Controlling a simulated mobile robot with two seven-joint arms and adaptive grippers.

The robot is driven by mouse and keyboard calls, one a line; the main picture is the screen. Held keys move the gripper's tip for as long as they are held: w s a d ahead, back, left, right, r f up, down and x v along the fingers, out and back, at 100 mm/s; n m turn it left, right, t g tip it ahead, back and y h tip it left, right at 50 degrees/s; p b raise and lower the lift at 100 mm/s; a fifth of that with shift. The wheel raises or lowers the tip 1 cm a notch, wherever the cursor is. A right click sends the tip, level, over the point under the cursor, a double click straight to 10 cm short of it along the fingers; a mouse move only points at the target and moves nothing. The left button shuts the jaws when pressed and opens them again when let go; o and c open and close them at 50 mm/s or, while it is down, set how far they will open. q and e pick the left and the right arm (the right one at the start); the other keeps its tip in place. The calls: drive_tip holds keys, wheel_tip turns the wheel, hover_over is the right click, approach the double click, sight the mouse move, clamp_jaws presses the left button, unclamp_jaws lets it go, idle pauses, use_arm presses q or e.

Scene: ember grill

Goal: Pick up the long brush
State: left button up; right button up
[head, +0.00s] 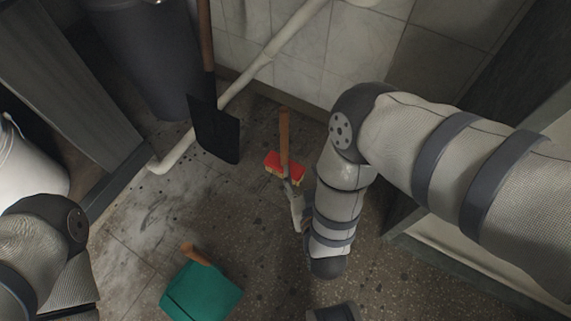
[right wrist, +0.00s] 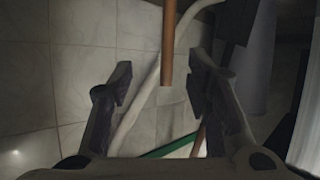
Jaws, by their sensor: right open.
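The long brush has a wooden handle (head: 284,130) and a red head (head: 284,162) with yellowish bristles. It shows at the middle of the head view, and I cannot tell whether it leans or stands. My right gripper (head: 291,184) is just below the red head in that picture, partly hidden. In the right wrist view the right gripper (right wrist: 163,82) is open. A wooden handle (right wrist: 167,45), apparently the brush's, comes down from the top edge, and its end shows between the fingers without visible contact.
A black shovel (head: 213,133) leans left of the brush near a pale pipe (head: 265,60) and a dark bin (head: 145,55). A teal dustpan (head: 200,293) lies at the bottom. A white bucket (head: 25,160) stands at left. Floor between shovel and dustpan is clear.

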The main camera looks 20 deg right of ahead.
sight(284, 121)
drive_tip(key=w+t+b, duration=0.1)
drive_tip(key=w+b, duration=0.1)
drive_tip(key=w, duration=0.4)
drive_tip(key=w+m+t+h+b, duration=0.1)
drive_tip(key=w+b, duration=0.2)
drive_tip(key=w, duration=0.3)
drive_tip(key=w+t+h+b, duration=0.1)
drive_tip(key=w+b, duration=0.1)
drive_tip(key=w, duration=0.4)
drive_tip(key=shift+d+f+m+t+b, duration=0.1)
drive_tip(key=shift+f+m+t+b, duration=0.05)
drive_tip(key=shift+m+t+b, duration=0.2)
use_arm(q)
wheel_tip(284, 121, down, 8)
drive_tip(key=s+g, duration=0.1)
drive_tip(key=s, duration=0.1)
drive_tip(key=shift+s+g, duration=0.4)
use_arm(e)
clamp_jaws()
